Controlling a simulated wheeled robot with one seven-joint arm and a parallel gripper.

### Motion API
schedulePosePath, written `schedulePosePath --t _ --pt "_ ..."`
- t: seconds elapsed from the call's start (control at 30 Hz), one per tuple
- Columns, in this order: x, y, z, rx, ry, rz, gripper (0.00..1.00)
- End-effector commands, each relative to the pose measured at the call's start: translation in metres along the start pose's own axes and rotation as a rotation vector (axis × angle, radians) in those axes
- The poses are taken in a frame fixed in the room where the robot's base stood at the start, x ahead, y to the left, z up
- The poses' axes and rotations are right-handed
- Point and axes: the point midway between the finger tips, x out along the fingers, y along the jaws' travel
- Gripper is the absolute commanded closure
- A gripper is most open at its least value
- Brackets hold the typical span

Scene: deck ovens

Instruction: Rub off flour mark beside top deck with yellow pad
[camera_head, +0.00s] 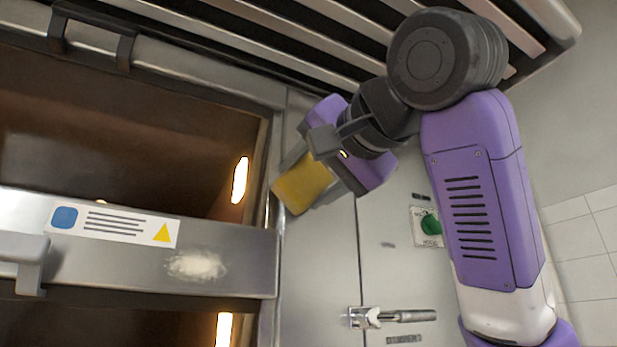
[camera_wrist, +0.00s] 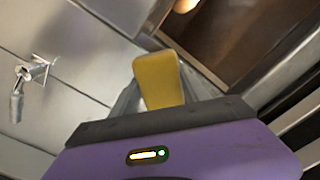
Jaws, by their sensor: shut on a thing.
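The yellow pad (camera_head: 303,185) is held in my gripper (camera_head: 307,181), which is shut on it. The pad is in front of the steel strip just right of the top deck opening (camera_head: 125,130). I cannot tell whether it touches the steel. The wrist view shows the yellow pad (camera_wrist: 158,80) jutting out between the fingers of my gripper (camera_wrist: 155,97). A whitish flour mark (camera_head: 196,265) is on the steel band below the top deck opening, left of and below the pad. No other mark shows; the steel behind the pad is hidden.
A label (camera_head: 115,222) is on the band, left of the flour mark. A green knob (camera_head: 431,224) and a metal latch handle (camera_head: 395,316) stick out from the right panel; the latch also shows in the wrist view (camera_wrist: 27,85). A slatted hood (camera_head: 270,40) hangs above.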

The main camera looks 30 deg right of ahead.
Motion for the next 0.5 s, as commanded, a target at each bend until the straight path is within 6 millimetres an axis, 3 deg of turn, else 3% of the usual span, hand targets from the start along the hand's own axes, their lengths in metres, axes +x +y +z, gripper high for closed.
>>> schedulePosePath --t 0.5 --pt "0.0035 -0.0001 -0.0001 0.000 -0.001 0.000 0.79"
